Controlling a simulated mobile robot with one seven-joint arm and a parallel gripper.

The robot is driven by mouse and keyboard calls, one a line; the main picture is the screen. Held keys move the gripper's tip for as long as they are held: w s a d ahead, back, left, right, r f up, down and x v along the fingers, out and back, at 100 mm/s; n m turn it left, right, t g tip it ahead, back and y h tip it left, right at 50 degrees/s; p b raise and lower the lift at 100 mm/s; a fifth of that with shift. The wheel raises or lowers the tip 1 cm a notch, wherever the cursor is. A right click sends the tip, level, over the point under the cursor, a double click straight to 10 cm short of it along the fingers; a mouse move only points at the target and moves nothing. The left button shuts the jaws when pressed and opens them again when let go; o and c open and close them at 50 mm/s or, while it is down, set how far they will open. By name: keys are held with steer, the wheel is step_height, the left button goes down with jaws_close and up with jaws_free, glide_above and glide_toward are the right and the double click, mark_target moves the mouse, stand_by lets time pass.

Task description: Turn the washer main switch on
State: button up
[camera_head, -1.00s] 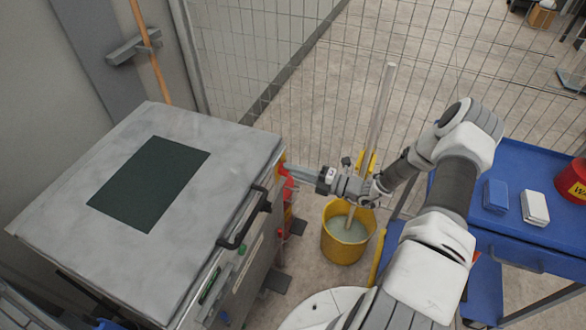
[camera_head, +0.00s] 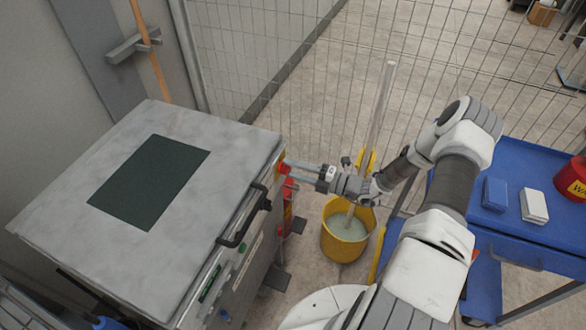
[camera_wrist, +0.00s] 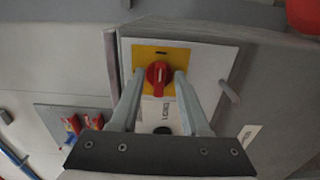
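The main switch is a red rotary knob (camera_wrist: 158,75) on a yellow plate (camera_wrist: 147,55), set in a pale panel on the washer (camera_head: 236,150). The knob's grip bar stands about upright in the wrist view. My gripper (camera_wrist: 160,74) is open, with one finger on each side of the knob and visible gaps between. How deep the fingertips reach over the knob cannot be told. In the head view my gripper (camera_head: 290,170) points left at the washer's right side, where a small patch of red and yellow shows by the fingertips.
A black handle (camera_head: 245,218) sticks out from the washer's front edge. A yellow bucket (camera_head: 345,248) with a mop stands below my arm. A blue cart (camera_head: 530,158) is at the right. A wire fence (camera_head: 270,45) stands behind.

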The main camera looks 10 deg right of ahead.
steer(key=v, duration=0.7)
steer(key=shift+s+d, duration=0.2)
stand_by(0.4)
